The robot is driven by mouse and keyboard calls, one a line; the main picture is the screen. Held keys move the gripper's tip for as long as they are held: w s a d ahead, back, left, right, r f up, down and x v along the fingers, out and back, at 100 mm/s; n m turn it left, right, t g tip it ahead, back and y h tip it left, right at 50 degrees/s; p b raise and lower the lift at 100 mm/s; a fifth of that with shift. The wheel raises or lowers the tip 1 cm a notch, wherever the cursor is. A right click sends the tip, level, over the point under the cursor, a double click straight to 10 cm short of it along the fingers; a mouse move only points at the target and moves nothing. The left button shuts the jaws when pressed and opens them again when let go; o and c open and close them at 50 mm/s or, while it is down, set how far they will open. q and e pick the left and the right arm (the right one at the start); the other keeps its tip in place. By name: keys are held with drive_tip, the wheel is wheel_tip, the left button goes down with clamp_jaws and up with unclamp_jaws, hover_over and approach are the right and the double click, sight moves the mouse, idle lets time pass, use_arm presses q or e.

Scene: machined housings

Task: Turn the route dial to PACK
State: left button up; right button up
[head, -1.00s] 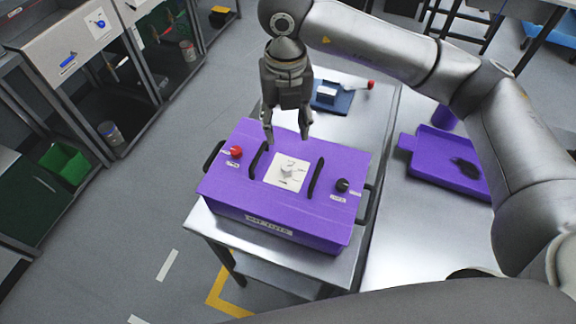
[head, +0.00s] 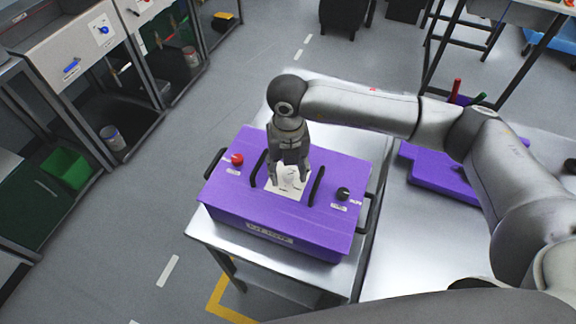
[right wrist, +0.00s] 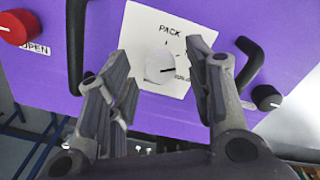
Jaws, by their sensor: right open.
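The route dial (right wrist: 160,66) is a pale round knob on a white square plate (right wrist: 185,20) on top of a purple housing (head: 228,205). In the right wrist view the word PACK is printed on the plate beyond the knob, and a second, partly hidden label is at its right. I cannot tell clearly where the knob points. My right gripper (head: 288,180) is open above the plate, pointing down. In the right wrist view its fingers (right wrist: 160,58) stand on either side of the knob, apparently not touching it. My left gripper is not in view.
Two black handles (head: 316,186) flank the plate. A red knob (head: 237,159) and a black knob (head: 343,193) sit farther out on the housing. The housing stands on a metal table (head: 210,232). A purple tray (head: 430,180) lies on the right-hand surface, partly behind my arm.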

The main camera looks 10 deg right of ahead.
drive_tip(key=shift+f, duration=0.3)
drive_tip(key=c, duration=1.1)
drive_tip(key=shift+f+n+b, duration=0.15)
drive_tip(key=shift+n+b, duration=0.25)
drive_tip(key=shift+b, duration=0.35)
clamp_jaws()
drive_tip(key=n+b, duration=0.8)
drive_tip(key=b, duration=0.5)
drive_tip(key=shift+f+n, duration=0.1)
drive_tip(key=shift+n, duration=0.3)
drive_tip(key=shift+r+n+b, duration=0.25)
drive_tip(key=shift+n+b, duration=0.95)
drive_tip(key=o, duration=1.1)
unclamp_jaws()
